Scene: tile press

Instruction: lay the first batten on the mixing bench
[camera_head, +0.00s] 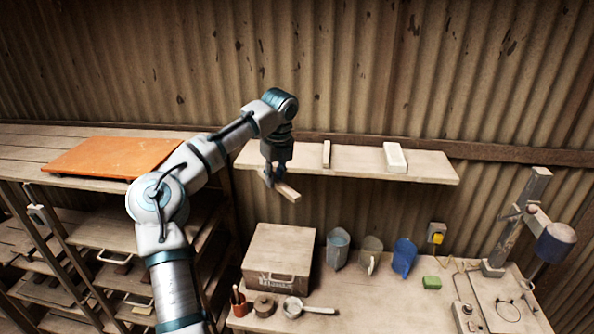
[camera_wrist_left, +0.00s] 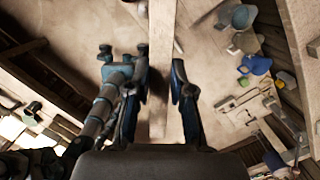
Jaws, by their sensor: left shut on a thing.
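My left gripper (camera_head: 272,178) is shut on a pale wooden batten (camera_head: 288,191), held in the air just in front of the wall shelf's left end. In the left wrist view, the batten (camera_wrist_left: 161,50) runs lengthwise between the fingers of the left gripper (camera_wrist_left: 160,80). A second thin batten (camera_head: 326,154) is on the shelf (camera_head: 360,165). The mixing bench (camera_head: 390,305) is below, at the lower right. My right gripper is out of view.
A wooden box (camera_head: 278,261), a grey jug (camera_head: 338,248), a blue jug (camera_head: 404,257), a green sponge-like block (camera_head: 432,283) and a saucepan (camera_head: 293,307) stand on the bench. Bare bench shows at front centre.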

